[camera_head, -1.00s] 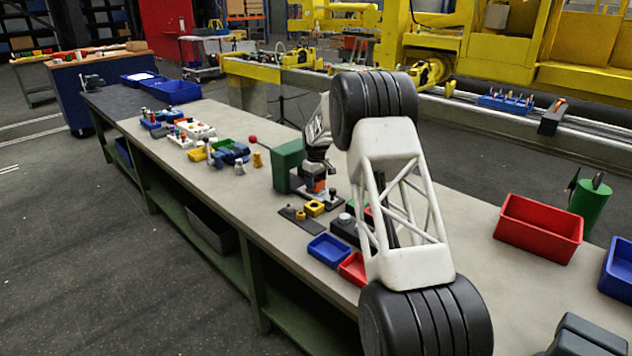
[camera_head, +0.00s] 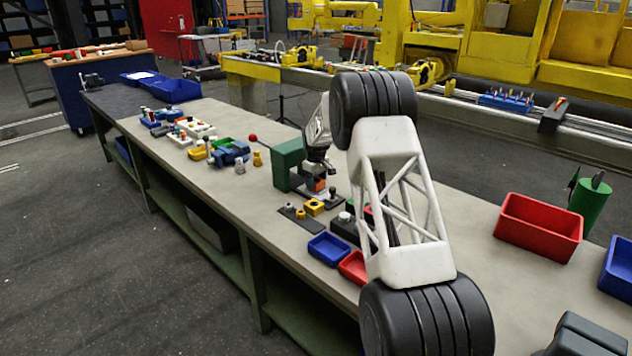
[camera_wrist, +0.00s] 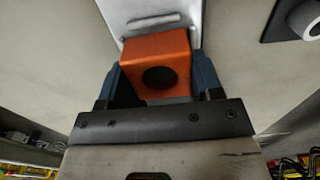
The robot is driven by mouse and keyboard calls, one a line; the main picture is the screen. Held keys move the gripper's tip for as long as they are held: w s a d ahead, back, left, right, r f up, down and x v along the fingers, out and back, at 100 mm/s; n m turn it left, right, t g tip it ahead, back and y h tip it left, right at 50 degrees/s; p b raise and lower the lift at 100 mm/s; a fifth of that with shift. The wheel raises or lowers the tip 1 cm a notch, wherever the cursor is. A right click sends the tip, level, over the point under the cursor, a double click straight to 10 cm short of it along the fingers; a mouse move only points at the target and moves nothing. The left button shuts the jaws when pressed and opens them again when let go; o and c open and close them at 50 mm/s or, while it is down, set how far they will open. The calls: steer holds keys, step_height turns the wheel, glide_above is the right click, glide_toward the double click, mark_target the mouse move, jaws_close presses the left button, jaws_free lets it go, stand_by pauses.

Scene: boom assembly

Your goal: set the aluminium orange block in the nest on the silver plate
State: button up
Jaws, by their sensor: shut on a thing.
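The orange block (camera_wrist: 157,66) has a dark round hole in the face toward the wrist camera. My gripper (camera_wrist: 160,82) is shut on it, with a blue finger on each side. In the head view the orange block (camera_head: 318,185) is small, below my gripper (camera_head: 318,176), near the green upright on the bench. The silver plate (camera_wrist: 128,12) shows just beyond the block in the wrist view, with a raised bar across it. The block hides part of the plate, and I cannot tell whether they touch. The nest is not clearly visible.
A green upright (camera_head: 288,163) stands left of my gripper. A yellow block (camera_head: 314,207) and a dark plate with pegs (camera_head: 297,216) lie in front. Blue (camera_head: 328,249) and red (camera_head: 354,267) trays are nearer. A grey ring-shaped part (camera_wrist: 305,18) is at the wrist view's upper right.

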steer(key=shift+f, duration=0.45)
stand_by(0.7)
steer(key=o, duration=1)
steer(key=shift+r, duration=3.4)
steer(key=shift+r, duration=0.15)
